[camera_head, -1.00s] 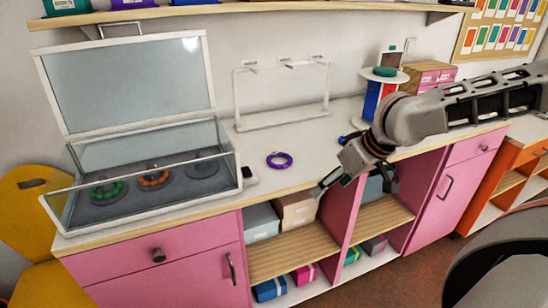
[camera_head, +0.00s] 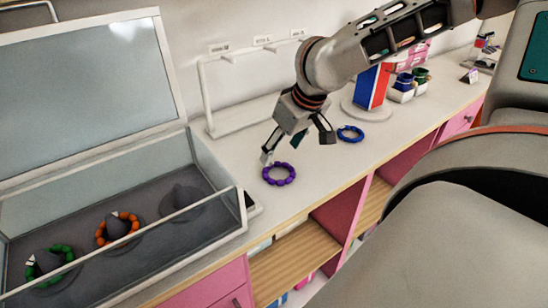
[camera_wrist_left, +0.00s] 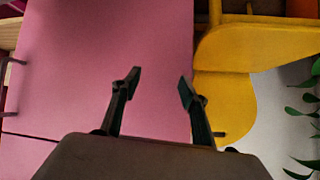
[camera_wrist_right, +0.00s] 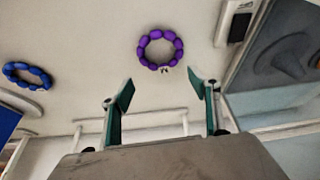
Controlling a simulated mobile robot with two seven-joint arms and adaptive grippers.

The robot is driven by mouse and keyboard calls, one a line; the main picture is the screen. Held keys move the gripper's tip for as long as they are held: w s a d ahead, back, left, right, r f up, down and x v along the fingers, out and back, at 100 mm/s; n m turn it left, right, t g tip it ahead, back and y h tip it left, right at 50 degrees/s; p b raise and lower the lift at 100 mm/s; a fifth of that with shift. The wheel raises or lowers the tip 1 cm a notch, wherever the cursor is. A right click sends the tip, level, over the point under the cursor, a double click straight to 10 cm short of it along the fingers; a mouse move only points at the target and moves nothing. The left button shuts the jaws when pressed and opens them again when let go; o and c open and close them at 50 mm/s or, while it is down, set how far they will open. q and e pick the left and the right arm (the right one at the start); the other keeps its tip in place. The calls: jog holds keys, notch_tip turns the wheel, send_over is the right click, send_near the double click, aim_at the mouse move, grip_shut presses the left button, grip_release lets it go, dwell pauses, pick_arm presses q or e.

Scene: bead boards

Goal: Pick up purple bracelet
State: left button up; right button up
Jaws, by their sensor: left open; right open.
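The purple bracelet (camera_head: 279,174) lies flat on the pale counter, right of the glass case. It also shows in the right wrist view (camera_wrist_right: 160,49), just beyond the fingertips. My right gripper (camera_head: 296,150) is open and empty, close above the counter at the bracelet's back edge. In the right wrist view the spread fingers (camera_wrist_right: 160,92) are apart from the bracelet. My left gripper (camera_wrist_left: 156,82) is open and empty in the left wrist view, facing a pink cabinet front and a yellow chair. It is not in the head view.
A blue bracelet (camera_head: 350,134) lies right of the purple one. The open glass case (camera_head: 240,206) holds green (camera_head: 50,265) and orange (camera_head: 117,228) bracelets. A white rack (camera_head: 207,98) stands behind. The counter's front edge is close; a yellow chair (camera_wrist_left: 250,45) is by my left gripper.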

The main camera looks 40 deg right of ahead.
aim_at(272, 165)
jog(key=shift+w+f, duration=0.1)
jog(key=shift+f, duration=0.55)
jog(key=x, duration=0.1)
jog(key=b+x, duration=0.1)
jog(key=x, duration=0.2)
jog(key=shift+w+a+f+b, duration=0.1)
jog(key=shift+a+b, duration=0.2)
jog(key=shift+b, duration=0.1)
jog(key=shift+w+f, duration=0.25)
pick_arm(q)
jog(key=shift+w+a+f, duration=0.15)
jog(key=shift+w+a, duration=0.1)
jog(key=shift+w, duration=0.4)
pick_arm(e)
jog(key=shift+r, duration=0.1)
pick_arm(q)
jog(key=shift+s+f, duration=0.1)
jog(key=shift+f, duration=0.05)
pick_arm(e)
jog(key=c, duration=1.1)
